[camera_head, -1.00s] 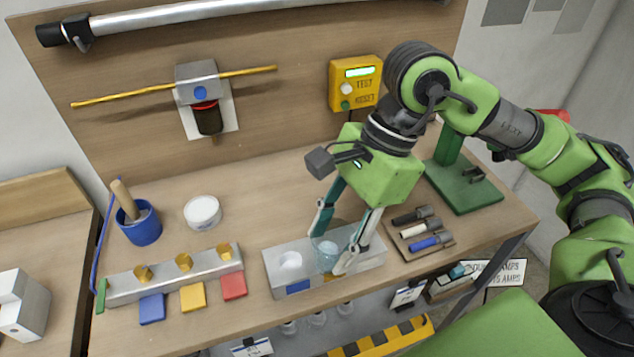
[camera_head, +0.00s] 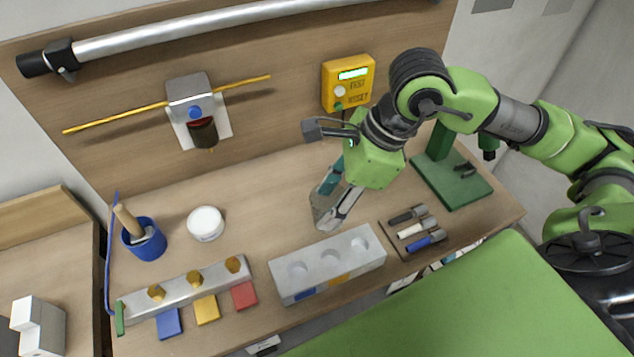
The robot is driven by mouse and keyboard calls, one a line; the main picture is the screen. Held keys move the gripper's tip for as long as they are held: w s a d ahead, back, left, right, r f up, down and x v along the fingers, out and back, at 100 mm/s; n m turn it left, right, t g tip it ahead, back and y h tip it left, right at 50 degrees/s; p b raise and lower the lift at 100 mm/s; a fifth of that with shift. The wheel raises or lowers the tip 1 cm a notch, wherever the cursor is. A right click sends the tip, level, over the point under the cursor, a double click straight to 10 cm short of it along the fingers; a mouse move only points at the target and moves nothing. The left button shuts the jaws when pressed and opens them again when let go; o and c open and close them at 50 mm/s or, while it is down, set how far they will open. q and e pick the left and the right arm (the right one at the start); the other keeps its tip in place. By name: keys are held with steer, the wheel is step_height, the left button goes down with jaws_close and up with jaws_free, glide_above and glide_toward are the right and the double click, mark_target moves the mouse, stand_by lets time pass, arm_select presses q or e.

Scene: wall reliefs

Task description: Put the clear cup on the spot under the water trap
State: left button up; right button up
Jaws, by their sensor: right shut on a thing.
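The clear cup (camera_head: 321,207) is between the fingertips of my right gripper (camera_head: 328,208), hard to make out because it is see-through. The gripper is shut on it, behind the grey block with round holes. The water trap (camera_head: 202,132) hangs on the back panel at left, with a dark bowl under a grey body and a blue knob. A white round piece (camera_head: 205,224) lies on the bench below the trap, to the left of the cup. My left gripper is not in view.
The grey holed block (camera_head: 328,263) stands at the front, its holes empty. A blue pot (camera_head: 144,240) with a brush and a metal bar with brass fittings (camera_head: 187,287) are at left. A pen tray (camera_head: 413,231) is at right. The bench between cup and white piece is clear.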

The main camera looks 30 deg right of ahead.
mark_target(323, 186)
steer(key=w, duration=0.1)
steer(key=w+f+p, duration=0.1)
steer(key=w, duration=0.1)
steer(key=w+d, duration=0.1)
steer(key=shift+w+f+p, duration=0.25)
steer(key=shift+f+p, duration=0.1)
steer(key=w+f, duration=0.1)
steer(key=f, duration=0.1)
steer(key=w+d+f+p, duration=0.1)
steer(key=w+f, duration=0.1)
steer(key=w+f+p, duration=0.1)
steer(key=w+f, duration=0.1)
steer(key=shift+d+f, duration=0.15)
steer(key=shift+f, duration=0.05)
step_height(323, 186, down, 2)
steer(key=shift+p, duration=1.05)
steer(key=shift+f, duration=0.6)
steer(key=shift+f, duration=0.1)
steer(key=shift+w+f, duration=0.1)
steer(key=shift+f, duration=0.05)
steer(key=o, duration=1.1)
